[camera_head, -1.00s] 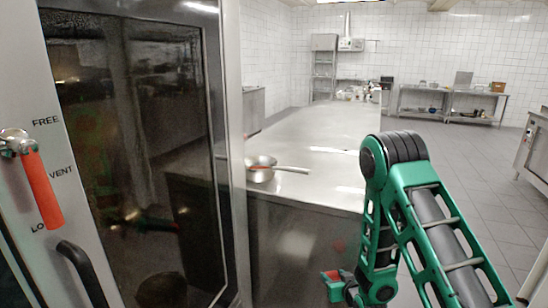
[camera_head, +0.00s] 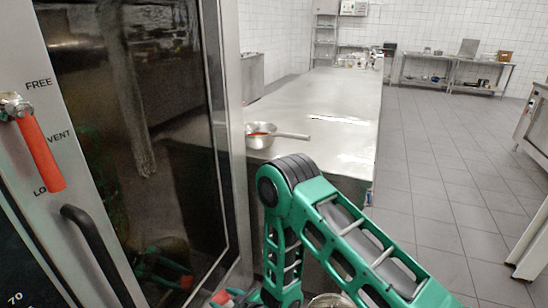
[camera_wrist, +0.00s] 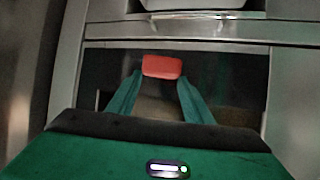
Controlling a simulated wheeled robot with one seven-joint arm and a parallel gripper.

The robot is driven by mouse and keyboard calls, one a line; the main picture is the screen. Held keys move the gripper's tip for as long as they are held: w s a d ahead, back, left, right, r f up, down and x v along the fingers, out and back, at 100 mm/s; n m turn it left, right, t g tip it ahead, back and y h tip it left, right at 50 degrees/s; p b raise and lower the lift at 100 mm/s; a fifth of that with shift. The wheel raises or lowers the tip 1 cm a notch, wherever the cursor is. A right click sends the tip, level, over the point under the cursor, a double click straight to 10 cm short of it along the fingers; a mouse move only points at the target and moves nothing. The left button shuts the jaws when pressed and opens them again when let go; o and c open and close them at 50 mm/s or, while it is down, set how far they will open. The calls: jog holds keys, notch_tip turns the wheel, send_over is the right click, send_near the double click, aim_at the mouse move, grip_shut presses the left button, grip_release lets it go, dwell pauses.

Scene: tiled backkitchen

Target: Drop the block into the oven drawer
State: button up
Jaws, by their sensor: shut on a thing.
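My gripper (camera_wrist: 160,88) is shut on a red block (camera_wrist: 162,66), held between the tips of its two green fingers. In the head view the red block (camera_head: 222,297) shows at the bottom edge, close to the oven's front; the fingers are mostly cut off there. The oven (camera_head: 150,150) stands at the left with a dark glass door, a red lever handle (camera_head: 41,155) and a black handle. In the wrist view, a dark opening framed by metal edges (camera_wrist: 200,31) lies beyond the block. I cannot tell for sure whether it is the oven drawer.
A long steel counter (camera_head: 340,100) stands right of the oven, with a pan (camera_head: 260,136) holding something red near its close end. Steel tables (camera_head: 455,75) stand against the far wall. The tiled floor (camera_head: 430,180) at the right is clear.

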jog(key=shift+s+a+f, duration=0.25)
jog(key=shift+a+f, duration=0.05)
jog(key=shift+f, duration=2.75)
jog(key=o, duration=1.3)
jog(key=shift+c, duration=0.2)
jog(key=shift+d, duration=0.1)
jog(key=v, duration=1)
jog(key=shift+d, duration=0.25)
